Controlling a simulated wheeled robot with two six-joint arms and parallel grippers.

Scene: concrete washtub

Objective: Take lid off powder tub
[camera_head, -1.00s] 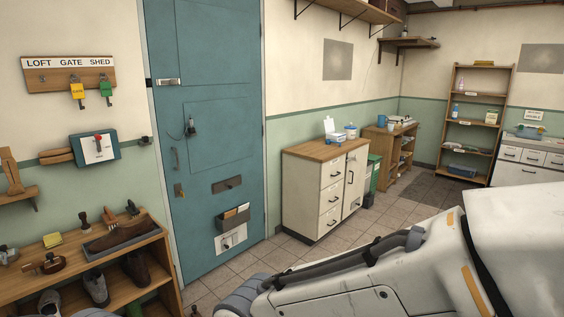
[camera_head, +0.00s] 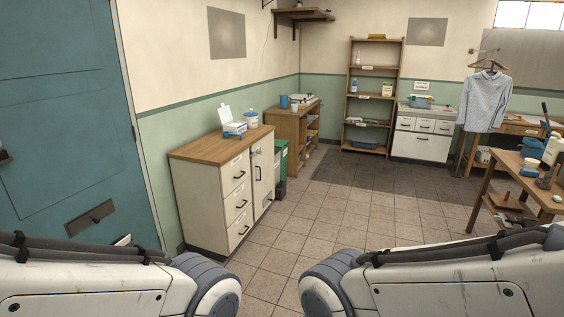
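A small white tub with a blue lid (camera_head: 251,117) stands on the wooden top of the white cabinet (camera_head: 205,188); it may be the powder tub, but I cannot read any label. The lid looks seated on it. Beside it on the left is a white box with a raised flap and blue parts (camera_head: 232,124). Both of my arms reach in at the bottom of the head view, but neither gripper shows.
A green bin (camera_head: 280,160) stands beyond the cabinet, next to a wooden shelf unit (camera_head: 297,127). A workbench (camera_head: 530,180) with several items is at the right. A shirt (camera_head: 487,100) hangs near it. The tiled floor (camera_head: 350,205) in the middle is clear.

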